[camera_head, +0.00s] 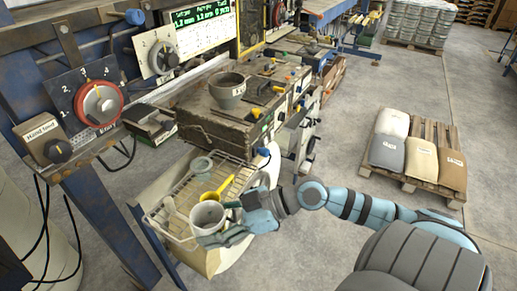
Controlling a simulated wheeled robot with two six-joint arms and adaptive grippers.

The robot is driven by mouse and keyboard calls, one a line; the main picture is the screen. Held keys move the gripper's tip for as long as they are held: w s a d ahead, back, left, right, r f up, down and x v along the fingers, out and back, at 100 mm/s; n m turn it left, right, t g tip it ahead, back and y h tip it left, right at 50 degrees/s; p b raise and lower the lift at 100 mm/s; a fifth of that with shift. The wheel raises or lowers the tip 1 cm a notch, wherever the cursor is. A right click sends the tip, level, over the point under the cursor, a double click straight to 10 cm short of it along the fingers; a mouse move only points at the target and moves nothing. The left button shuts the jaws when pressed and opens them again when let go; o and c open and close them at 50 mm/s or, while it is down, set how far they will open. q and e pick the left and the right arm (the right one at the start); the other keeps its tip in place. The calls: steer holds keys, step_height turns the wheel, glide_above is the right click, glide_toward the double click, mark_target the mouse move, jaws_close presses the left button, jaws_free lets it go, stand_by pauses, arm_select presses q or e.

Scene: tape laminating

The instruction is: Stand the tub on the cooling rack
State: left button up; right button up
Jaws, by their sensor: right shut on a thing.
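A light grey tub (207,214) is between the fingers of my right gripper (224,222), which is shut on it. The tub is upright or nearly so, with its open mouth facing up. It is at the front right part of the wire cooling rack (176,203). I cannot tell whether its base touches the rack or hangs just above it; the fingers hide part of its lower side. My left gripper is not in view.
A yellow scoop-like item (219,188) and a small grey ring-shaped item (202,165) are on the rack. A darker grey pot (228,90) stands on the cluttered workbench behind. A control panel with dials (98,104) is at the left. A pallet (436,150) with sacks stands on the floor.

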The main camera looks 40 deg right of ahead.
steer(key=w+d+m+t+h, duration=0.6)
steer(key=w+d+m+h, duration=0.2)
steer(key=w+d, duration=0.65)
steer(key=w+d+r+m+g+h+b, duration=0.2)
steer(key=w+d+r+m+g+h, duration=0.3)
steer(key=d+r+m+h, duration=0.6)
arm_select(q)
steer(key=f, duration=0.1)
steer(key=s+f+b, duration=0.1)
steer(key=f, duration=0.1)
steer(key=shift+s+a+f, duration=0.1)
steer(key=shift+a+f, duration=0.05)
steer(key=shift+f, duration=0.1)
arm_select(e)
steer(key=f, duration=0.6)
steer(key=a+f+m+h, duration=0.1)
steer(key=f, duration=0.6)
steer(key=a+f+h, duration=0.1)
steer(key=f, duration=0.6)
steer(key=shift+s+a+f, duration=0.15)
steer(key=shift+s+f, duration=0.1)
steer(key=shift+s, duration=0.05)
steer(key=o, duration=1.2)
steer(key=shift+r, duration=0.1)
